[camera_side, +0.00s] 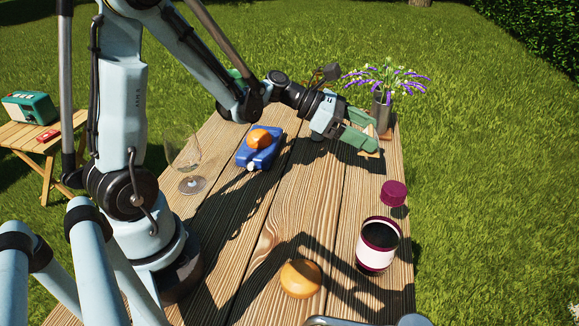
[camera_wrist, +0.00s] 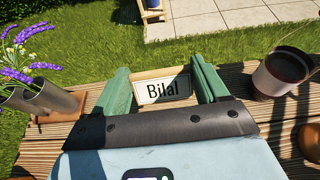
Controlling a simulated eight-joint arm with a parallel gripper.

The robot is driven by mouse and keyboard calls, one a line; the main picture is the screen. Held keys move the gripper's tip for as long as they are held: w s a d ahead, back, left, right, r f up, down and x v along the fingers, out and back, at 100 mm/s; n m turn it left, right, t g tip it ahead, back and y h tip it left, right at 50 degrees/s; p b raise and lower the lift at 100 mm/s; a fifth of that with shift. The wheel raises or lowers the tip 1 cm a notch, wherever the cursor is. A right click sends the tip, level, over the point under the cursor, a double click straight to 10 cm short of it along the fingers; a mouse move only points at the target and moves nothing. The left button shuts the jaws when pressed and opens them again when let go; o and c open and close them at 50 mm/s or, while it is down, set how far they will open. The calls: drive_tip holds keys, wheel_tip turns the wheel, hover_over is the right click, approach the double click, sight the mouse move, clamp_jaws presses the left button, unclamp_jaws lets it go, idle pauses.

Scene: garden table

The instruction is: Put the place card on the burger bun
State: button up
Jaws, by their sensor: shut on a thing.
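The place card (camera_wrist: 163,89), white with a dark frame and the name "Bilal" on a light wooden backing, sits between the green fingers of my gripper (camera_wrist: 163,84) in the wrist view. My gripper (camera_side: 372,145) is shut on it, over the far right part of the table in the side view, where only a thin tan edge of the card (camera_side: 371,154) shows. A round golden-brown bun (camera_side: 301,279), which looks like the burger bun, rests on the near middle of the table, well away from my gripper.
A second orange-brown round thing (camera_side: 259,139) lies on a blue object (camera_side: 258,155). A wine glass (camera_side: 187,160) stands left. A maroon-and-white jar (camera_side: 378,246) and a maroon lid-like piece (camera_side: 393,193) are at right. A metal vase (camera_side: 381,111) with flowers stands behind my gripper.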

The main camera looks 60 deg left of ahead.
drive_tip(key=shift+s+d+f, duration=0.1)
drive_tip(key=shift+f, duration=0.45)
hover_over(336, 158)
wheel_tip(336, 158, down, 7)
drive_tip(key=shift+d, duration=0.1)
drive_tip(key=shift+f, duration=1.75)
drive_tip(key=shift+f, duration=0.25)
drive_tip(key=o, duration=1)
drive_tip(key=shift+o, duration=0.2)
